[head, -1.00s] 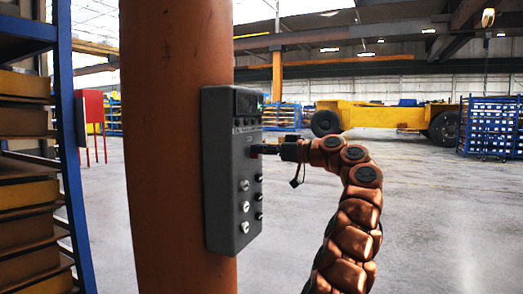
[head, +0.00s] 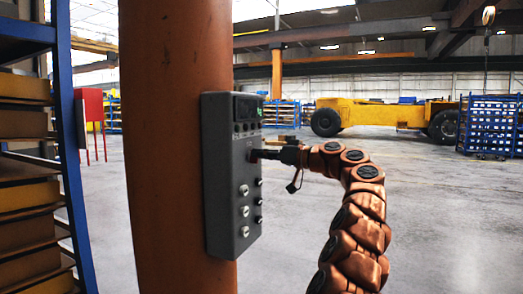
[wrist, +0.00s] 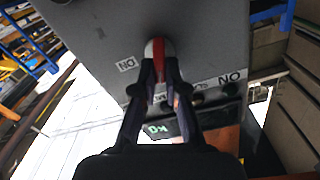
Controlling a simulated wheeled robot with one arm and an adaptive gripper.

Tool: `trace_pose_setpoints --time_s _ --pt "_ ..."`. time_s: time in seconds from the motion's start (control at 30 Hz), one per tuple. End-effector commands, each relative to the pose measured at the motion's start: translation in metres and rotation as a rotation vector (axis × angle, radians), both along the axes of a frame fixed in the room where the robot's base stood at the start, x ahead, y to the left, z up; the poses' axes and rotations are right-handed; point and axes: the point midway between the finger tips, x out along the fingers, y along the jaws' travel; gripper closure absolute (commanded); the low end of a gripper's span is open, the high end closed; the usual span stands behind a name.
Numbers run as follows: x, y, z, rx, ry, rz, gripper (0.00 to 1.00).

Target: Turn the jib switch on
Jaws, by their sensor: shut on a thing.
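A dark grey control box (head: 233,180) is mounted upright on an orange column. In the wrist view its face (wrist: 215,35) appears upside down. A switch lever, red with a pale side (wrist: 158,48), stands out from this face. My gripper (wrist: 159,68) is shut on the lever, one finger on each side of it; it also shows in the head view (head: 257,154) at the box's upper part. An "ON" label (wrist: 127,64) is beside the lever and another "ON" (wrist: 231,77) is further right. A label between them is partly hidden by my fingers, so I cannot read the switch's name.
Several pale knobs (head: 244,210) sit lower on the box. A small display (wrist: 157,129) shows green characters. The orange column (head: 170,150) stands behind the box, and a blue rack (head: 70,150) is close at left. Open floor (head: 440,220) lies to the right.

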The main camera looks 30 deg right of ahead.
Motion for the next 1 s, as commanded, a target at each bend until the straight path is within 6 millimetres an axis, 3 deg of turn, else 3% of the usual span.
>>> trace_pose_setpoints --time_s 0.2,1.0 --pt "-0.0006 -0.0017 0.007 0.178 0.103 0.002 1.0" --pt "0.0032 -0.0066 -0.0001 0.817 0.488 -0.001 1.0"
